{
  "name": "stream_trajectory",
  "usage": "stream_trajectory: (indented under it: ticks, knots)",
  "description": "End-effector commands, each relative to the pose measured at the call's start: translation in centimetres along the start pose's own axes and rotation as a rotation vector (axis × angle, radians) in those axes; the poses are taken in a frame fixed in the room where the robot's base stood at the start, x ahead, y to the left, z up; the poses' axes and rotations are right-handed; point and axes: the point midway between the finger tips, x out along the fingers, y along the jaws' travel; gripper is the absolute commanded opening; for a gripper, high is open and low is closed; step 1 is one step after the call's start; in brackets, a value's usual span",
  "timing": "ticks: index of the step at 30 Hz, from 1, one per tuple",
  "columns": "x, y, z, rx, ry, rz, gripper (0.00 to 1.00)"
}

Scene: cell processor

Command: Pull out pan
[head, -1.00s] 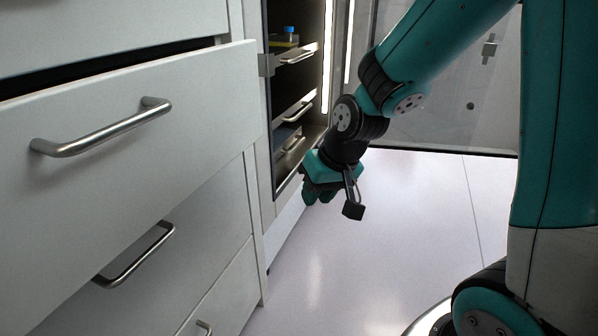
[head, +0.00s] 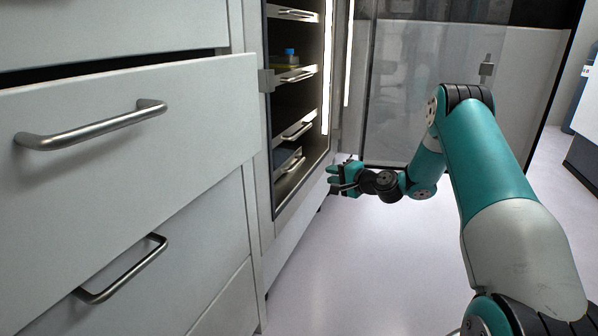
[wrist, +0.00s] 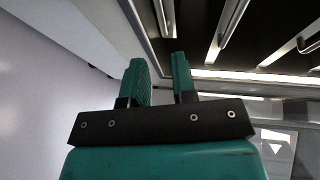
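An open, lit cabinet holds several metal pans, one above another, each with a bar handle. In the head view the top pan (head: 291,13) is near the upper edge. Below it are a second pan (head: 283,80) carrying a yellow item with a blue top, a third pan (head: 288,136) and a bottom pan (head: 284,170). Which pan is meant cannot be told. My gripper (head: 331,179) is in front of the cabinet's lower right edge, apart from the handles. In the wrist view my gripper (wrist: 159,62) has its teal fingers apart with nothing between them.
A partly open drawer (head: 130,110) stands at the left, with another drawer (head: 190,240) below it. A clear cabinet door (head: 400,90) stands open behind my gripper. The pale floor (head: 350,270) is free.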

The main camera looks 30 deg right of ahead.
Motion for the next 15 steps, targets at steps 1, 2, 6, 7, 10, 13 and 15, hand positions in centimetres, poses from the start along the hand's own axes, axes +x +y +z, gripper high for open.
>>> stream_trajectory:
  ticks: [1, 2, 6, 7, 10, 13, 15]
  knots:
    - [1.3, 0.4, 0.2, -0.006, -0.005, -0.003, 0.25]
    - [2.0, 0.5, 0.2, -0.007, -0.005, -0.002, 0.25]
    - [5.2, 0.6, 0.3, -0.008, -0.006, -0.002, 0.25]
    - [6.0, 0.5, 0.3, -0.007, -0.006, -0.003, 0.25]
    - [8.3, 0.6, 0.3, -0.007, -0.007, -0.001, 0.25]
    - [10.4, 0.6, 0.3, -0.008, -0.005, -0.001, 0.25]
    - [11.8, 0.6, 0.3, -0.006, -0.005, -0.001, 0.25]
